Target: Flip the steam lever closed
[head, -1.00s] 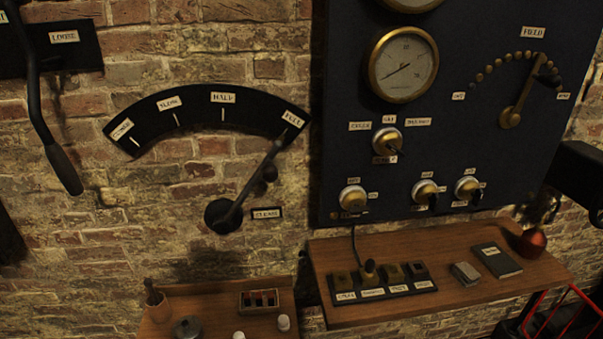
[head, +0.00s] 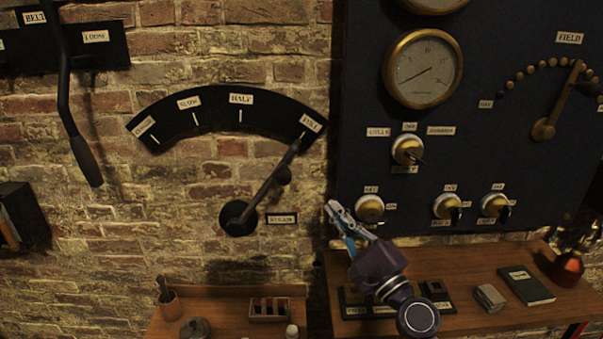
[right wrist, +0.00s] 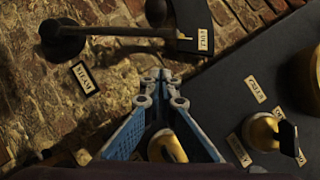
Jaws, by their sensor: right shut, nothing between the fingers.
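The steam lever (head: 266,190) is a dark bar on a round pivot on the brick wall, above the STEAM label (head: 282,219). It tilts up and right, its end at the FULL mark of the black arc plate (head: 216,103); CLOSED is at the arc's left end. My right gripper (head: 334,208) is shut and empty, right of and below the lever, in front of the panel's lower left edge and apart from the lever. In the right wrist view the lever (right wrist: 120,31) crosses the top, beyond the gripper tips (right wrist: 160,76). My left gripper is not in view.
The dark panel (head: 360,130) with gauges, switches and knobs stands at the right. A wooden shelf (head: 460,308) below it holds a book and small items. A lower shelf (head: 225,320) is at bottom middle. The belt lever (head: 65,90) hangs at the left.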

